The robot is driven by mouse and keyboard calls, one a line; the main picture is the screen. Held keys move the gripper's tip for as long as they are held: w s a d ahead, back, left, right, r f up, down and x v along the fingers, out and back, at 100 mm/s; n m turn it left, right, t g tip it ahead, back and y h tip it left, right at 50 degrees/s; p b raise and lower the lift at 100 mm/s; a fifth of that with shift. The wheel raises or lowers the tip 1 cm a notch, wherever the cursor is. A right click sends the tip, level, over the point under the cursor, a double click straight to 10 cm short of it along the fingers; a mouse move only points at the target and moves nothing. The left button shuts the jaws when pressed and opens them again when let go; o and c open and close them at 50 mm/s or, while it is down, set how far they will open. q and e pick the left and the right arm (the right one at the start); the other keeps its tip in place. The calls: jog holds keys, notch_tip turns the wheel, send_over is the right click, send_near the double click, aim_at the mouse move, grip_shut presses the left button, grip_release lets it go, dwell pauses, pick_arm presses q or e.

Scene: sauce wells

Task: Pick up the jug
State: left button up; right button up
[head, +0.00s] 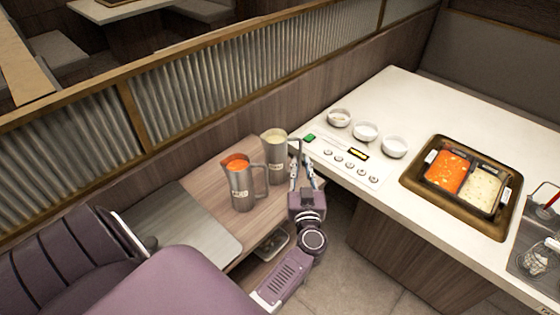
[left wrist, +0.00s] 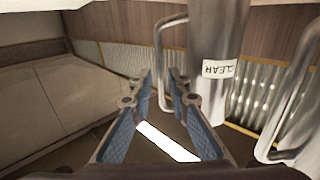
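Two metal jugs stand upright on the wooden side counter. The jug with pale contents (head: 274,148) is farther back; in the left wrist view this jug (left wrist: 213,50) shows a label reading CLEAR. The jug with orange-red contents (head: 241,188) is nearer and to the left; part of a second jug also shows at the right edge of the left wrist view (left wrist: 297,110). My left gripper (head: 303,172) is open at the handle side of the pale jug. In the left wrist view the handle (left wrist: 160,55) lies between the fingertips; contact is unclear. My right gripper is out of view.
The white table (head: 408,98) at right holds three white bowls (head: 366,132), a control panel and a divided pot (head: 464,182) of red and pale soup. A corrugated partition (head: 200,85) runs behind the side counter (head: 215,205). A purple seat is at lower left.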

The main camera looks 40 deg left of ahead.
aim_at(301, 154)
pick_arm(q)
jog(key=b+x, duration=0.1)
jog(key=x, duration=0.3)
jog(key=shift+w+r+b, duration=0.15)
jog(key=shift+r+b, duration=0.1)
jog(key=shift+b, duration=0.15)
jog(key=shift+r, duration=0.1)
jog(key=shift+c, duration=0.4)
grip_shut()
jog(key=shift+a+r, duration=0.1)
